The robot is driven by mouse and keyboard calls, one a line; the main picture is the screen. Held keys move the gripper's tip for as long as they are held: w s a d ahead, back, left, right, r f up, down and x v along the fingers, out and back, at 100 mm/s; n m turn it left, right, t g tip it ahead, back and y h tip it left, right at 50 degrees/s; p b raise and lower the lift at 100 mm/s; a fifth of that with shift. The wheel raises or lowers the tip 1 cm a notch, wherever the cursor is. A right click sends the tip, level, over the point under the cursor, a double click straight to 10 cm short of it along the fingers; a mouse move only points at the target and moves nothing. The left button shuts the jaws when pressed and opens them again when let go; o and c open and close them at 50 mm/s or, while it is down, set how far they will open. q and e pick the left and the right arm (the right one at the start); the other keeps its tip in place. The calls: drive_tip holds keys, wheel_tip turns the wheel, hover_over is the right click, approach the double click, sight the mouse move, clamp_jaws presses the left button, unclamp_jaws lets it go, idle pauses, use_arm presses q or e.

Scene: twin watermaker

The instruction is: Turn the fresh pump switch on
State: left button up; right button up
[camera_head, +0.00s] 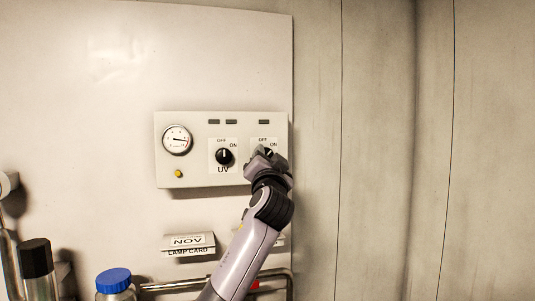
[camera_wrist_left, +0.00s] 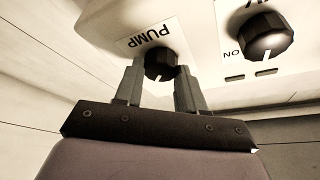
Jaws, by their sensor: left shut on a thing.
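The black pump switch knob (camera_wrist_left: 160,64) sits under the label PUMP in the wrist view, which shows the panel turned over. My left gripper (camera_wrist_left: 159,72) is shut on this knob, with one finger on each side of it. In the head view my left gripper (camera_head: 265,154) is at the right end of the control panel (camera_head: 197,183). There it covers most of the pump knob and its label, while OFF and ON still show above it. I cannot tell which mark the pump knob points to. My right gripper is not in view.
A black UV knob (camera_head: 224,157) sits just left of my gripper. Below are a lamp card (camera_head: 188,243), a blue-capped container (camera_head: 114,281) and a pipe. The wall to the right is clear.

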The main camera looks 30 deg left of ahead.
use_arm(q)
drive_tip(key=shift+m+h, duration=0.8)
drive_tip(key=shift+m, duration=1.3)
drive_tip(key=o, duration=1.1)
drive_tip(key=shift+c, duration=0.2)
drive_tip(key=shift+s, duration=0.1)
drive_tip(key=b+v, duration=0.2)
drive_tip(key=v, duration=0.5)
drive_tip(key=shift+s+a, duration=0.1)
